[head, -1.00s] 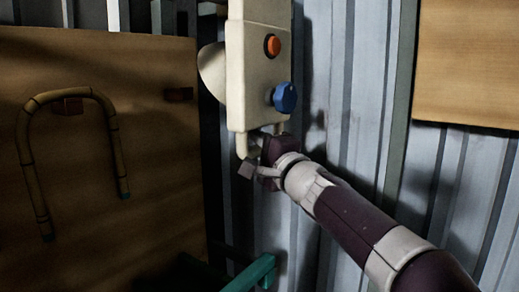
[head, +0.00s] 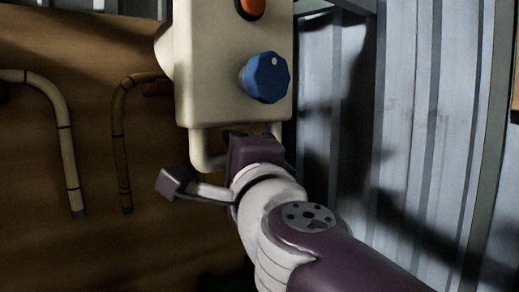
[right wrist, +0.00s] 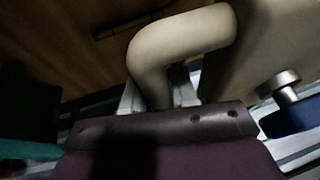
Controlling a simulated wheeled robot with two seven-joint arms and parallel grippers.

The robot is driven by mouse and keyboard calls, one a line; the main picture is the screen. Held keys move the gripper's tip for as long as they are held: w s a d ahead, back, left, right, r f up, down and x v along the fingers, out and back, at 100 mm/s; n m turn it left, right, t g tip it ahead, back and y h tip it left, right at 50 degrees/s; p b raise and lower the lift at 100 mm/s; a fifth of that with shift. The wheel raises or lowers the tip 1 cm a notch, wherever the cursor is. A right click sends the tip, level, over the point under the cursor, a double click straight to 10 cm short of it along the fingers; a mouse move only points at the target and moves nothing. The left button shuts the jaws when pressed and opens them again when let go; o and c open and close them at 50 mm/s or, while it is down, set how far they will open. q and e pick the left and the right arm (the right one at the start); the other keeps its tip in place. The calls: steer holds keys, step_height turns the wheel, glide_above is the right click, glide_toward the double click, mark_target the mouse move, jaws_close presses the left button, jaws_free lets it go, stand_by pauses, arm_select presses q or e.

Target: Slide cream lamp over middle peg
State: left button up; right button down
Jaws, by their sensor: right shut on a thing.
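The cream lamp (head: 225,85) is a box with an orange button and a blue knob on its face and a bent tube handle (head: 205,155) below. It hangs in the air, upright, in front of the wooden board (head: 95,240). My right gripper (head: 250,138) is shut on the handle from below. The right wrist view shows the curved handle (right wrist: 185,42) between its fingers (right wrist: 155,95). A small dark reddish peg (head: 156,88) shows on the board left of the lamp, under a cane hoop. I cannot tell which peg is the middle one; the lamp hides part of the board. My left gripper is out of view.
A brown cane hoop (head: 122,140) hangs on the board just left of the lamp, partly hidden behind it. A paler cane (head: 65,140) hangs farther left. A corrugated metal wall (head: 420,130) stands to the right.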

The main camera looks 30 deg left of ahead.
steer(key=shift+s+a+f, duration=0.15)
steer(key=shift+s+a, duration=0.05)
steer(key=shift+s, duration=0.1)
steer(key=c, duration=1)
jaws_free()
steer(key=shift+o, duration=0.2)
steer(key=shift+d, duration=0.1)
steer(key=b+v, duration=0.3)
steer(key=v, duration=0.9)
steer(key=shift+s+d, duration=0.25)
